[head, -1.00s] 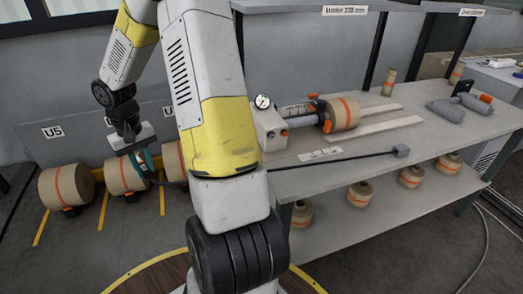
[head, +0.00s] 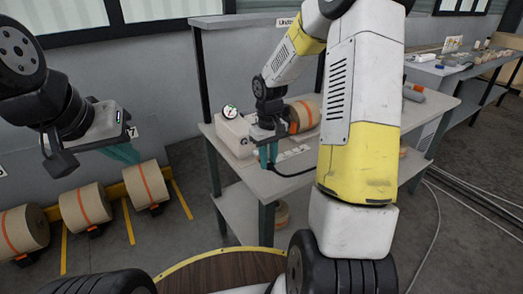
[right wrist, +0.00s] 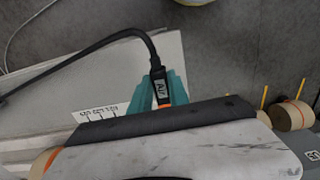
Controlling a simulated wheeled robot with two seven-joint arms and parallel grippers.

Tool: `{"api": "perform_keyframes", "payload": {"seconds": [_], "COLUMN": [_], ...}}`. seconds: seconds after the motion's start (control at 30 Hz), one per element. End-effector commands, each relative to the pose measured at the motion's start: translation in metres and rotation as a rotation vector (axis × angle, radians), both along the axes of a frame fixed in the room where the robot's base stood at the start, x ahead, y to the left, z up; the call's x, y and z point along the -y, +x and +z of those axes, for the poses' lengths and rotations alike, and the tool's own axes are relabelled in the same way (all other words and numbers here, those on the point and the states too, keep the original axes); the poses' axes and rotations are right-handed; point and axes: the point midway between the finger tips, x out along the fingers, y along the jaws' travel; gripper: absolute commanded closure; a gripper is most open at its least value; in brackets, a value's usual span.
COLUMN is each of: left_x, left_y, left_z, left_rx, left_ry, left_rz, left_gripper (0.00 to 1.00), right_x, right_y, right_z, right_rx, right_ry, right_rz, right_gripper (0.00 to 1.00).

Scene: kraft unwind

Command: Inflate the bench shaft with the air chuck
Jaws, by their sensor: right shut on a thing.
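My right gripper (head: 267,158) is shut on the black air chuck, labelled AIR (right wrist: 160,86) in the right wrist view, between its teal fingers. Its orange tip shows there beside the fingers, and a black hose trails away. The gripper is over the near-left bench edge, in front of the white box with a gauge (head: 237,132). The bench shaft is mostly hidden behind this gripper; a kraft roll with an orange band (head: 308,113) sits at its place. I cannot tell whether the chuck touches anything. My left gripper (head: 120,153) hangs at left, above the floor rolls; its finger opening is unclear.
Several banded rolls (head: 86,205) rest along the wall at left, by yellow floor lines. The bench (head: 240,178) has a lower shelf. My right forearm hides much of its right side. Another table (head: 440,72) stands at the far right. Cables cross the floor at right.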

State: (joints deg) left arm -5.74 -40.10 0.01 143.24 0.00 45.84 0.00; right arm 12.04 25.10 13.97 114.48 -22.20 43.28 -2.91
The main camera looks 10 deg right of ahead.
Motion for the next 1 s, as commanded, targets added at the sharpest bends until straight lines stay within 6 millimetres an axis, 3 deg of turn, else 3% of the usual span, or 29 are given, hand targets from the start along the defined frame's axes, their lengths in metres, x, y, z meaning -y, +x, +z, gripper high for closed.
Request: {"api": "perform_keyframes", "payload": {"seconds": [1.0], "left_x": [0.000], "left_y": [0.000], "left_z": [0.000], "left_rx": [0.000], "left_ry": [0.000], "left_rz": [0.000], "left_gripper": [1.00], "right_x": [-0.020], "right_y": [0.057], "right_z": [0.000], "right_rx": [0.001], "right_ry": [0.000], "right_rz": [-0.003], "right_gripper": [1.00]}}
